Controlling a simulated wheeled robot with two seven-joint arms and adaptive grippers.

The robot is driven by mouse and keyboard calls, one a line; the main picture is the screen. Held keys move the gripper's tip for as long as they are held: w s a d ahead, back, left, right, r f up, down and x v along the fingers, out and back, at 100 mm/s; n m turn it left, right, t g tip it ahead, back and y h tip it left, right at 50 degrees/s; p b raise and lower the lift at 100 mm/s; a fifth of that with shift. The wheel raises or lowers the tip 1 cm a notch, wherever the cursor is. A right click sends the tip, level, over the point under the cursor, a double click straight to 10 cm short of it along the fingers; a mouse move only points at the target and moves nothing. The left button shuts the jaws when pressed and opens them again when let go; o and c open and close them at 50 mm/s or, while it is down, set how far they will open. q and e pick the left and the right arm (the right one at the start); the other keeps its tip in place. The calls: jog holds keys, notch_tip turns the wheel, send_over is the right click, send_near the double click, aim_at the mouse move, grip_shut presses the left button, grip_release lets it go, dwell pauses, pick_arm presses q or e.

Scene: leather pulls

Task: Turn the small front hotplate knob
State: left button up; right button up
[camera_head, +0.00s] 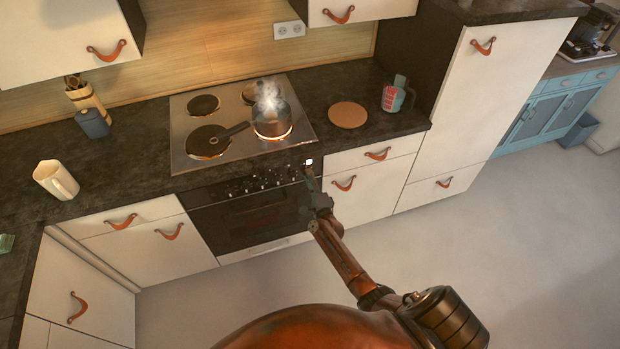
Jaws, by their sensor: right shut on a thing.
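The hotplate knobs sit in a row on the dark front panel (262,181) of the oven, below the steel hob (187,158). My right gripper (310,175) is at the right end of this row, next to a small lit white square (309,161). It is shut on a knob there, which its fingers hide. I cannot make out the knob's angle. A steaming pot (271,121) stands on the front right plate, which glows orange. My left gripper is out of view.
A round wooden board (347,115) and a patterned mug-like container (394,95) are right of the hob. A cream jug (56,180) and a blue-grey canister (92,123) stand on the left counter. The floor (480,250) before the cabinets is clear.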

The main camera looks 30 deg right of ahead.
jog(key=shift+w+r+n, duration=0.1)
jog(key=shift+r+n, duration=0.15)
jog(key=shift+n, duration=0.45)
jog(key=o, duration=1.1)
jog(key=shift+f, duration=0.15)
jog(key=shift+f, duration=0.1)
jog(key=v, duration=1.2)
